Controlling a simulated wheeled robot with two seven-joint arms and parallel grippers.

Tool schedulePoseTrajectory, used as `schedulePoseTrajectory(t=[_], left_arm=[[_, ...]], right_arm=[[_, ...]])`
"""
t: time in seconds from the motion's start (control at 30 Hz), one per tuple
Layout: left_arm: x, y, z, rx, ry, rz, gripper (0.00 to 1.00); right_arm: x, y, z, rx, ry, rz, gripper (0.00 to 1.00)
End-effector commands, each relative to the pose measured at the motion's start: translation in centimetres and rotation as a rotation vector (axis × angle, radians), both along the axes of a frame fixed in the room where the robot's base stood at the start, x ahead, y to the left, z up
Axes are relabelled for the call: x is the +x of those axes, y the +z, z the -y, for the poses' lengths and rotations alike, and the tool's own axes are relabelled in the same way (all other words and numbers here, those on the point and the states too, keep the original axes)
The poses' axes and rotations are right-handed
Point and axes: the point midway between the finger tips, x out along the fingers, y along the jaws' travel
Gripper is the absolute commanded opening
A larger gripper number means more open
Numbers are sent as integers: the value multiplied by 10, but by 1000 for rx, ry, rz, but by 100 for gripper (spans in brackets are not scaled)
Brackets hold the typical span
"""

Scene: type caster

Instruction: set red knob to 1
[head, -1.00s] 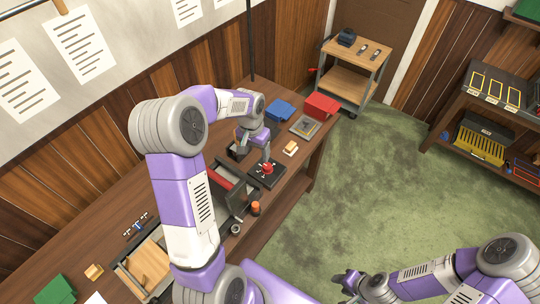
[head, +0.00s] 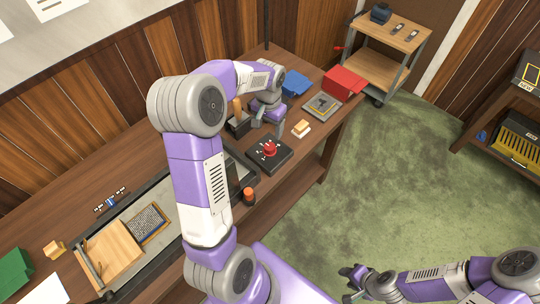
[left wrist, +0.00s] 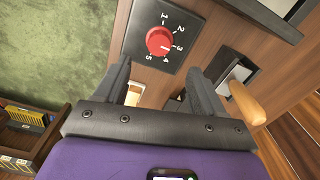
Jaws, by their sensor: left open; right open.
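The red knob (head: 270,149) sits on a black square plate (head: 284,157) on the workbench. In the left wrist view the knob (left wrist: 160,41) shows with numbers 1 to 5 around it on the plate (left wrist: 135,40). Its pale mark appears to point toward 3. My left gripper (head: 268,125) is open and empty, behind the knob and apart from it. In the left wrist view the two fingers (left wrist: 160,78) are spread, with the knob beyond their tips. My right gripper (head: 350,282) is open and empty over the green floor at the lower right.
A wooden-handled tool (head: 237,108) in a dark holder stands close to my left gripper. A yellow-topped block (head: 301,128), a grey plate (head: 322,105) and a red box (head: 344,81) lie beyond the knob. An orange-capped item (head: 249,195) is nearer me.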

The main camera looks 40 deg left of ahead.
Motion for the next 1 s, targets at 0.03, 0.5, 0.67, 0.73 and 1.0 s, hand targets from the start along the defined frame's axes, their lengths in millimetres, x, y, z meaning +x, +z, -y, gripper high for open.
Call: schedulePoseTrajectory(t=[0.03, 0.5, 0.67, 0.73, 1.0], left_arm=[[0, -17, 0, 0, 0, 1, 69], [0, -64, 0, -1, 0, -3, 69], [-1, -88, 0, 0, -1, -3, 69], [0, -96, 0, 0, 0, -1, 69], [0, -105, 0, 0, 0, 2, 69]], right_arm=[[0, -17, 0, 0, 0, 0, 43], [0, -36, 0, 0, 1, 1, 43], [0, -41, 0, 0, 1, 1, 43], [0, -42, 0, 0, 1, 1, 43], [0, -43, 0, 0, 0, 1, 43]])
